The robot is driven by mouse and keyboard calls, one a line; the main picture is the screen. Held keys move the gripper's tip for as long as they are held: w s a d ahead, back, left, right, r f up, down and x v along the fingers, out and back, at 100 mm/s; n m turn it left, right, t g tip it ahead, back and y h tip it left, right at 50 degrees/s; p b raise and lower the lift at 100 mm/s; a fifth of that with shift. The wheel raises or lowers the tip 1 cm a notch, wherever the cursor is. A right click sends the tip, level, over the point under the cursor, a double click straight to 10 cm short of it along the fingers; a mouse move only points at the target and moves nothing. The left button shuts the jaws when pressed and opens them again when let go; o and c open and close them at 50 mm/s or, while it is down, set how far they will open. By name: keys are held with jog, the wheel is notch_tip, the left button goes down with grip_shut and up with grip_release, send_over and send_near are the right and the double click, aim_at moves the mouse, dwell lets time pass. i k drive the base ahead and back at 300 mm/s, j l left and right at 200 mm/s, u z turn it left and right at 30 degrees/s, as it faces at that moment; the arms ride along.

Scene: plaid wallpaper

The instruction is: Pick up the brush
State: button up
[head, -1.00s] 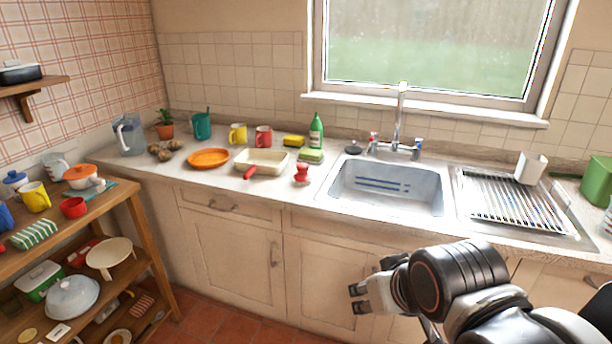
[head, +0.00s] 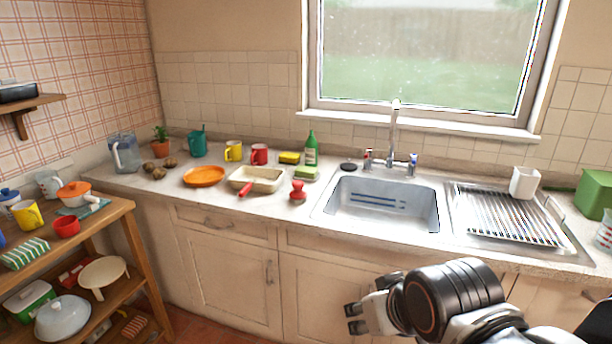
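A small red object with a round knob and a wider base (head: 298,191), which looks like a palm brush, stands on the counter just left of the sink, right of a cream dish. Its bristles are too small to make out. My gripper (head: 355,318) is low in the picture, in front of the cabinets and nearer to me than the counter edge. Its two fingertips point left and stand apart with nothing between them. It is well clear of the red object, below and right of it in the picture.
The cream dish (head: 256,180) with a red handle lies close left of the red object. A green sponge (head: 306,173), a green bottle (head: 311,149) and the sink (head: 382,204) are nearby. An orange plate (head: 204,176) is further left. A wooden shelf unit (head: 140,250) stands left.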

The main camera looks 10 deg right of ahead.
aim_at(297, 194)
jog(key=i+j+z, duration=0.25)
jog(key=i+j, duration=0.2)
jog(key=i, duration=0.2)
jog(key=i+j+z, duration=0.2)
jog(key=i+j, duration=0.4)
